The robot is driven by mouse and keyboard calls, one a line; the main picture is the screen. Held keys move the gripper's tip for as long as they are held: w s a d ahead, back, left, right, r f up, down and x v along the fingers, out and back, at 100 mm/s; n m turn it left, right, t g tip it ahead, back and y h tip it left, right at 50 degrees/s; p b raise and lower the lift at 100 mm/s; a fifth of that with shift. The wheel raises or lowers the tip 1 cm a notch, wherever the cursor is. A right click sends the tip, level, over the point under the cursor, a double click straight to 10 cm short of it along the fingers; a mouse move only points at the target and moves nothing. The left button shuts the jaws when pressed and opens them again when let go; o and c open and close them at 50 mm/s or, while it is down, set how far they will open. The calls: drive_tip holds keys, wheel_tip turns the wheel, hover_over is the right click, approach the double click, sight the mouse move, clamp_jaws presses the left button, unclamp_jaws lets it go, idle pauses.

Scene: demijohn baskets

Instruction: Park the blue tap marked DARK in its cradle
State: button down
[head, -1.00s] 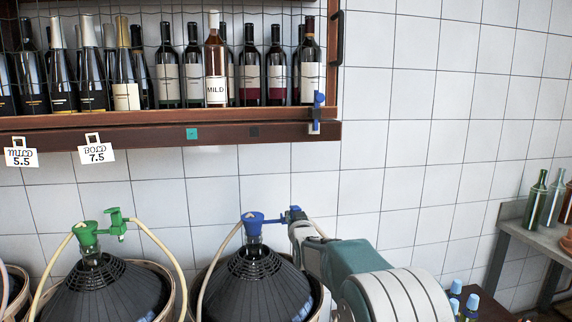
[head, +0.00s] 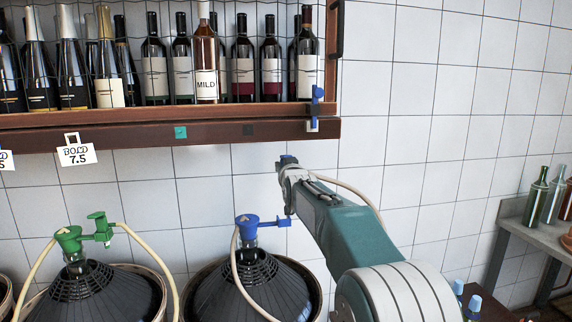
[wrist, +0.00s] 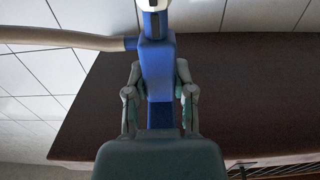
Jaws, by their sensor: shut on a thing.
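My gripper (head: 288,170) is raised in front of the tiled wall, below the shelf, with its fingers shut on a blue tap (head: 288,159). In the wrist view the tap (wrist: 157,70) stands between both fingers, with a cream hose leaving to the left and a bright metal end at the top. No DARK marking is readable. A blue stopper (head: 247,226) with a side arm (head: 275,223) tops the right dark demijohn (head: 255,288); the held tap is above and apart from this arm. Another blue fitting (head: 317,95) sits on the shelf's right end. Which blue part is the cradle is unclear.
A wine shelf (head: 215,130) hangs above my gripper, carrying several bottles. A green tap (head: 102,227) sits beside the green stopper (head: 68,238) on the left demijohn. Cream hoses loop around both. The tiled wall right of the shelf (head: 430,120) is clear.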

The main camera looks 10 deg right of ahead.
drive_tip(key=shift+a+f, duration=0.45)
drive_tip(key=shift+f, duration=0.35)
drive_tip(key=shift+a+f, duration=0.1)
drive_tip(key=shift+f, duration=0.3)
drive_tip(key=shift+d+f, duration=0.25)
drive_tip(key=shift+f, duration=0.4)
drive_tip(key=shift+d+f, duration=0.2)
drive_tip(key=shift+f, duration=0.85)
drive_tip(key=shift+a, duration=0.25)
drive_tip(key=shift+s+d, duration=0.1)
drive_tip(key=shift+d, duration=0.05)
wheel_tip(320, 180, down, 7)
idle(2.5)
drive_tip(key=shift+r, duration=0.15)
